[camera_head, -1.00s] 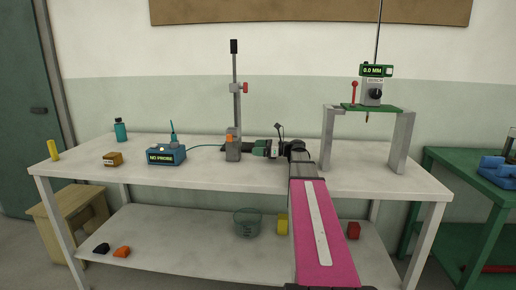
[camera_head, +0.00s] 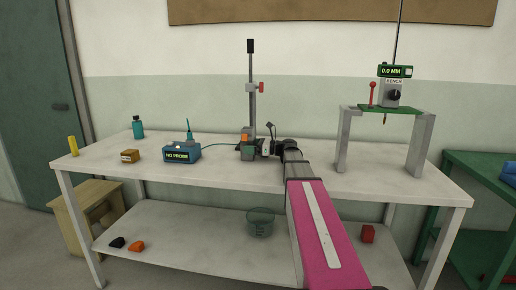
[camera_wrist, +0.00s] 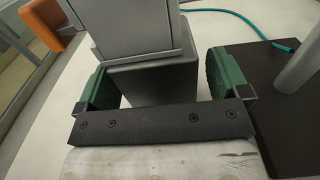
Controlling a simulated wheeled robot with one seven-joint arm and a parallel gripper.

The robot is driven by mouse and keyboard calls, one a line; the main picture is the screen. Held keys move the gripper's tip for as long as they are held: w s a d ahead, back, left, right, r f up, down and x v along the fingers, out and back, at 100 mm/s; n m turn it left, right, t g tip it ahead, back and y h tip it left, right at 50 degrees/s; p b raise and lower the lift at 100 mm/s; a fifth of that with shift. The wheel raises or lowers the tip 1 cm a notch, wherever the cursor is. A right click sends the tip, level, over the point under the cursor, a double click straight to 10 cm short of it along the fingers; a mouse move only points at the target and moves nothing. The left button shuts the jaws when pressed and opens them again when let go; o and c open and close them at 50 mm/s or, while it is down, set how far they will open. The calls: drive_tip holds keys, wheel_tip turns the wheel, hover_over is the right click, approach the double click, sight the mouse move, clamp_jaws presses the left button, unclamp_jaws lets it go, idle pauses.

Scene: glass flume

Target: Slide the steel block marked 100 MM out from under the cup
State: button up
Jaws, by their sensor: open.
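A dark grey block (camera_wrist: 152,82) stands between the fingers of my gripper (camera_wrist: 160,84) in the wrist view. My gripper is open, with a green-padded finger on each side; the left one is close to the block, and a gap shows at the right. A lighter grey squared part (camera_wrist: 130,28) sits over the block; I cannot tell whether it is the cup. No 100 MM marking is readable. In the head view, my gripper (camera_head: 258,148) is at the foot of the upright stand (camera_head: 251,95), which partly hides behind it.
An orange part (camera_wrist: 48,22) is near the left finger. A dark plate with a pole (camera_wrist: 292,75) is to the right. A blue box reading NO PROBE (camera_head: 181,153) has a teal cable running towards the stand. A green-topped bench gauge (camera_head: 390,108) stands at the right. The table front is clear.

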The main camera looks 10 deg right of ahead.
drive_tip(key=shift+w+a, duration=0.1)
drive_tip(key=shift+a, duration=0.2)
drive_tip(key=shift+c, duration=0.3)
clamp_jaws()
drive_tip(key=shift+d, duration=0.2)
